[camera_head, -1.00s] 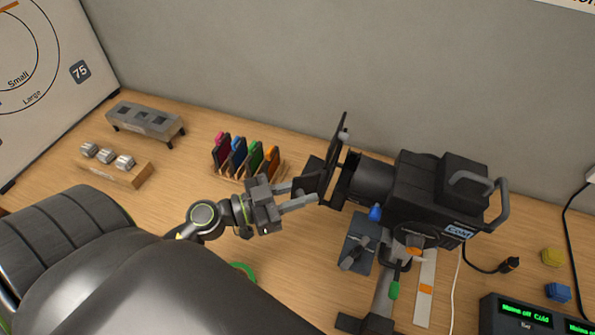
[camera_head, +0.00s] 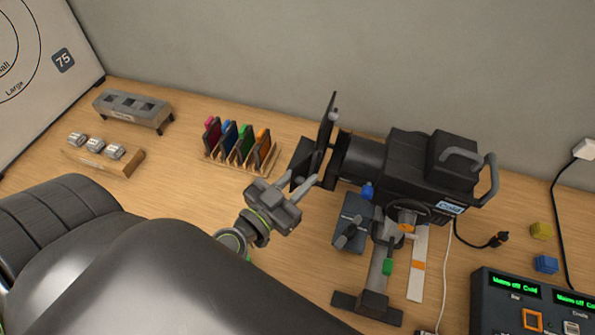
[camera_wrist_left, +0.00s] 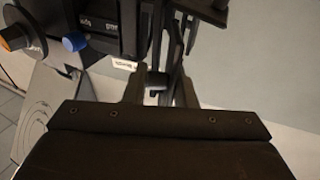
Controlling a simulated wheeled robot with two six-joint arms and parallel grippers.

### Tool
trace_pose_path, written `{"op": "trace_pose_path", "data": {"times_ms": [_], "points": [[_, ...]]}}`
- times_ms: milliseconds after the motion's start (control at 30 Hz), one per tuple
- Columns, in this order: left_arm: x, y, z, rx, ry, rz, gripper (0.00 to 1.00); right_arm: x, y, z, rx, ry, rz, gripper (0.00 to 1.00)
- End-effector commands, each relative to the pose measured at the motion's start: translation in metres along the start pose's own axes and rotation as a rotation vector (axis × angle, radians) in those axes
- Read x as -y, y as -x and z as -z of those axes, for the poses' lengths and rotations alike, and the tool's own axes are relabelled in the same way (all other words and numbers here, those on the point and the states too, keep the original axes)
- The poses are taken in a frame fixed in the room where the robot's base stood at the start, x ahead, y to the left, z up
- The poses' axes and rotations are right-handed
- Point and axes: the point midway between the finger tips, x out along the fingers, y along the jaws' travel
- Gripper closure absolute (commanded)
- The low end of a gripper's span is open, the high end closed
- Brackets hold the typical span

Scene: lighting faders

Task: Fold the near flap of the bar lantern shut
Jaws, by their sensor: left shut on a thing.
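The black bar lantern (camera_head: 405,165) stands on its post at the middle right, its front facing left. A tall dark flap (camera_head: 327,118) stands up at its front. The near flap (camera_head: 303,158), a small dark plate, sticks out from the front at an angle. My left gripper (camera_head: 301,184) reaches it from the near side, its fingers shut on the flap's edge. In the left wrist view, a dark piece (camera_wrist_left: 156,82) is between the fingers; the lantern body (camera_wrist_left: 105,18) and its blue knob (camera_wrist_left: 75,41) are close by. The exact contact is dark. My right gripper is not in view.
A rack of coloured filters (camera_head: 238,160) stands left of the gripper. A grey block with square holes (camera_head: 133,108) and a wooden holder (camera_head: 105,160) are farther left. A console (camera_head: 525,300), a yellow block (camera_head: 541,231) and a blue block (camera_head: 546,264) are at right.

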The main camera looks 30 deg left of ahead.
Motion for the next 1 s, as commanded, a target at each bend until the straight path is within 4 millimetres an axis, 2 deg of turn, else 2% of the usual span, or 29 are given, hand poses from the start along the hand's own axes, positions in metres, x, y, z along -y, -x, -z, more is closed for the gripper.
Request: {"op": "trace_pose_path", "data": {"times_ms": [367, 400, 500, 1000], "points": [[-0.0018, 0.0004, -0.0034, 0.007, 0.001, -0.004, 0.98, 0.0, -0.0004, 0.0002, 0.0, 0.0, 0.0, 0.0], [-0.0018, 0.0004, -0.0034, 0.007, 0.001, -0.004, 0.73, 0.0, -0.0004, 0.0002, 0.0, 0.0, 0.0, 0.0], [-0.0015, 0.0003, -0.003, 0.006, 0.001, -0.003, 0.6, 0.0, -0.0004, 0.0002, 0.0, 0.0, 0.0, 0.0], [-0.0005, 0.0013, -0.0013, 0.002, 0.0, 0.001, 0.59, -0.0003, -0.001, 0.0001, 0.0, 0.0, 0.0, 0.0]]}}
